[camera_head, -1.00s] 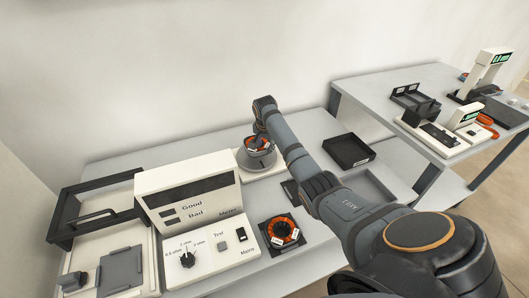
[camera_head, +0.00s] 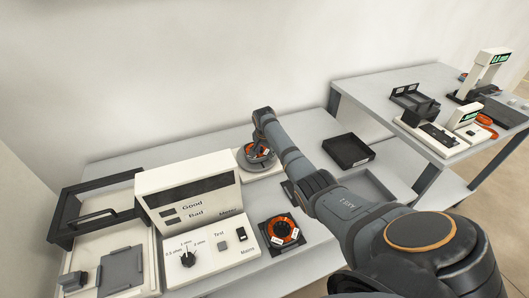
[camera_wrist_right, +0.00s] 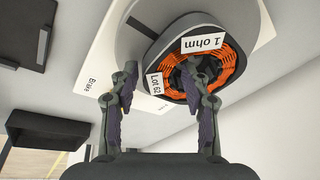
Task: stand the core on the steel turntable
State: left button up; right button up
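The core (camera_wrist_right: 230,58), a dark ring with orange windings and labels "1 ohm" and "Lot 62", shows close up in the right wrist view. It rests on the grey steel turntable (camera_wrist_right: 133,42), winding face toward the camera. In the head view the core (camera_head: 258,151) sits over the turntable (camera_head: 245,164), partly hidden by my right arm. My left gripper is out of view.
A second orange-wound core (camera_head: 281,231) lies in a dark holder at the front. The meter (camera_head: 195,205) stands left of it. A black tray (camera_head: 348,151) lies right of my arm. A second table (camera_head: 400,100) stands at the right.

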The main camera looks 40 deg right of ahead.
jog(key=shift+o, duration=0.9)
jog(key=shift+r, duration=0.25)
jog(key=v, duration=1.2)
jog(key=shift+f, duration=0.1)
